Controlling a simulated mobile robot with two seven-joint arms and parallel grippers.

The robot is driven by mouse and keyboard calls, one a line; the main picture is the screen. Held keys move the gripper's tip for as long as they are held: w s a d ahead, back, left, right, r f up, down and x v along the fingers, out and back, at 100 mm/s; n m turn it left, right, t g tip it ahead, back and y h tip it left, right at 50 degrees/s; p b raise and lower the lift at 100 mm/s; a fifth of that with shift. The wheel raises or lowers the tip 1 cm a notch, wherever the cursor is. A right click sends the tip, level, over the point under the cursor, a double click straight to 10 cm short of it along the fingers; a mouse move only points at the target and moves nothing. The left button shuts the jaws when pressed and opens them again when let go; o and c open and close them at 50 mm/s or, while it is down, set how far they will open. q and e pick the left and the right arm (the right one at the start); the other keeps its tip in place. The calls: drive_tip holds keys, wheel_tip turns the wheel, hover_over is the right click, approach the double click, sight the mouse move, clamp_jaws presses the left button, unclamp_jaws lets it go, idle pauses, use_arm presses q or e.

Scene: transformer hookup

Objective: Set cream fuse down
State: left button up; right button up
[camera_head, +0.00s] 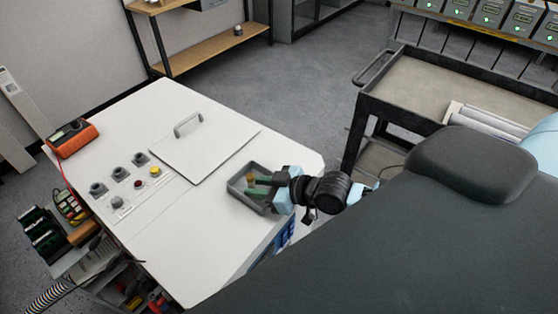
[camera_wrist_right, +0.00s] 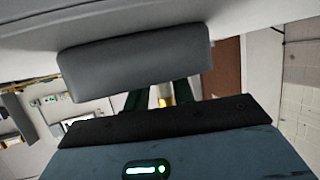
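A small tan-cream fuse (camera_head: 251,177) shows at the fingertips of my right gripper (camera_head: 255,185), over or inside a grey tray (camera_head: 236,196) on the white cabinet top. The two green fingers stand apart, and the gap between them looks wider than the fuse. In the right wrist view a yellowish strip of the fuse (camera_wrist_right: 167,94) shows between the fingers, with pale background beside it. A grey block-like shape, likely the tray (camera_wrist_right: 135,67), hides the fingertips there. Whether the fuse touches the tray floor is hidden. My left gripper is not in view.
The white cabinet top (camera_head: 190,235) has a handled lid panel (camera_head: 205,140) and several knobs and buttons. An orange meter (camera_head: 73,137) sits at its far left corner. A dark-framed cart (camera_head: 455,95) stands to the right. The white surface left of the tray is clear.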

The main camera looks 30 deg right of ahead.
drive_tip(key=v, duration=1.1)
drive_tip(key=shift+s, duration=0.2)
drive_tip(key=shift+d, duration=0.15)
drive_tip(key=s+a+f+m+g+h, duration=0.1)
drive_tip(key=s+a+f+m+h, duration=0.1)
drive_tip(key=s+f, duration=0.6)
drive_tip(key=s+a+f+m+g+h, duration=0.1)
drive_tip(key=s+a+f+m+h, duration=0.1)
drive_tip(key=s+a+f, duration=0.3)
drive_tip(key=s+f+h, duration=0.1)
drive_tip(key=s+f, duration=0.3)
drive_tip(key=f, duration=0.6)
drive_tip(key=shift+s+m+g, duration=0.3)
